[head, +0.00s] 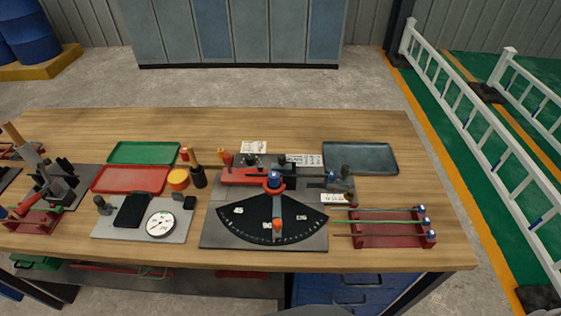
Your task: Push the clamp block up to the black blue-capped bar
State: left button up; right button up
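A bending rig with a black fan-shaped scale plate (255,217) stands on a grey base plate (222,241) in the middle of the table. A blue-capped post with a red collar (273,180) rises at the fan's top. A long red bar-like part (240,176) lies behind it. At the rig's right, a dark block (341,183) sits beside a small blue-topped piece (331,177); I cannot tell for sure which is the clamp block, or whether they touch. A red rack (385,241) at the right holds thin bars with blue caps (425,221). Neither gripper shows.
A grey plate (105,230) carrying a white dial (160,223) lies left of the rig. Green (143,152), red (130,179) and dark grey (360,157) trays lie farther back. A lever tool (62,182) stands at far left. Bare wood lies at the back and right.

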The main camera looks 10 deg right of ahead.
aim_at(282, 167)
jog(key=z, duration=1.1)
jog(key=k, duration=0.8)
jog(key=u, duration=0.8)
jog(key=i, duration=0.5)
